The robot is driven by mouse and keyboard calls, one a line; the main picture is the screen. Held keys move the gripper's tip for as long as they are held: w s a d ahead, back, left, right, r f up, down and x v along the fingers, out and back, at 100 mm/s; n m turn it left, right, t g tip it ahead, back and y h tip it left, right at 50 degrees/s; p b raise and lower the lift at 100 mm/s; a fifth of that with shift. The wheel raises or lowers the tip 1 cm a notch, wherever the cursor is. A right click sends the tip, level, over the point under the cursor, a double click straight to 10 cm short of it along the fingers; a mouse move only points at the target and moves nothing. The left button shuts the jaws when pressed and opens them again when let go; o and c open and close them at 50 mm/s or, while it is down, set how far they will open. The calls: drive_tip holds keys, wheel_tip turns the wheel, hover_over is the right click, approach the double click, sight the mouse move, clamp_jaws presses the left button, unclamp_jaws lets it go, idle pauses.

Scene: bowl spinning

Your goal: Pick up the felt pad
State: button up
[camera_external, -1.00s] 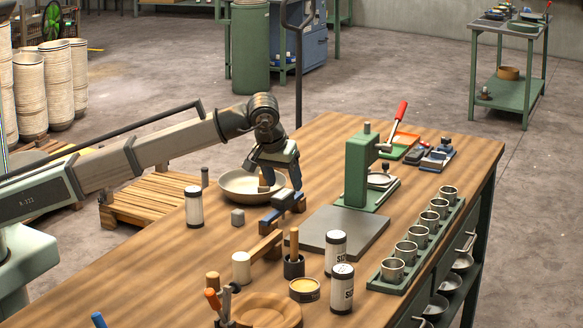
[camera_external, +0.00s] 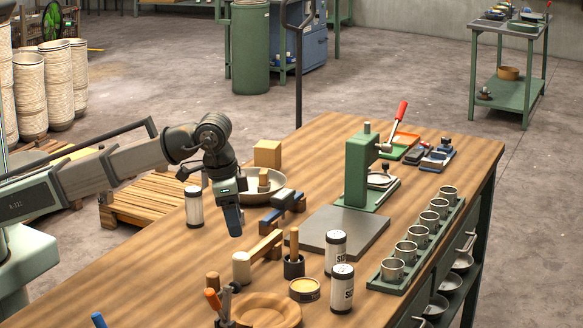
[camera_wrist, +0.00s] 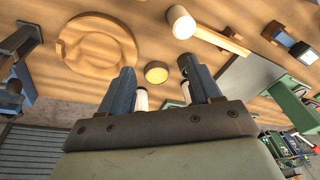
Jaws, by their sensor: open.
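I cannot tell for certain which object is the felt pad. A small grey block stood on the table near the white-and-black canister (camera_external: 194,206) earlier; it is now hidden behind my gripper (camera_external: 233,222) in the external view. My gripper points down over the left part of the table, left of the blue-and-wood tool (camera_external: 283,203) and in front of the shallow bowl (camera_external: 275,181). In the wrist view my gripper (camera_wrist: 157,70) has its two blue fingers spread apart with nothing held between them.
A tan block (camera_external: 267,153) stands behind the bowl. A wooden mallet (camera_external: 242,267), a yellow-topped tin (camera_external: 304,290), two labelled shakers (camera_external: 336,252) and a round wooden dish (camera_external: 266,311) stand nearer the front. A green press (camera_external: 358,170), grey plate (camera_external: 343,232) and metal cups (camera_external: 405,251) are right.

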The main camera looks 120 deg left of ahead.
sight(212, 274)
drive_tip(key=s+d+f+m+g+h, duration=0.1)
drive_tip(key=s+d+m, duration=0.1)
drive_tip(key=m, duration=1)
drive_tip(key=s+d+m+h, duration=0.1)
drive_tip(key=s+d+m, duration=0.1)
drive_tip(key=m, duration=0.9)
wheel_tip(212, 274, down, 9)
drive_tip(key=shift+s+a+r, duration=0.1)
drive_tip(key=shift+a, duration=0.05)
drive_tip(key=shift+s+a+f, duration=0.1)
drive_tip(key=shift+a+f, duration=0.05)
drive_tip(key=shift+f, duration=1.15)
drive_tip(key=shift+a+f, duration=0.15)
drive_tip(key=shift+f, duration=1.15)
drive_tip(key=c, duration=1.1)
drive_tip(key=shift+r, duration=0.1)
wheel_tip(212, 274, up, 10)
drive_tip(key=shift+a+f, duration=0.1)
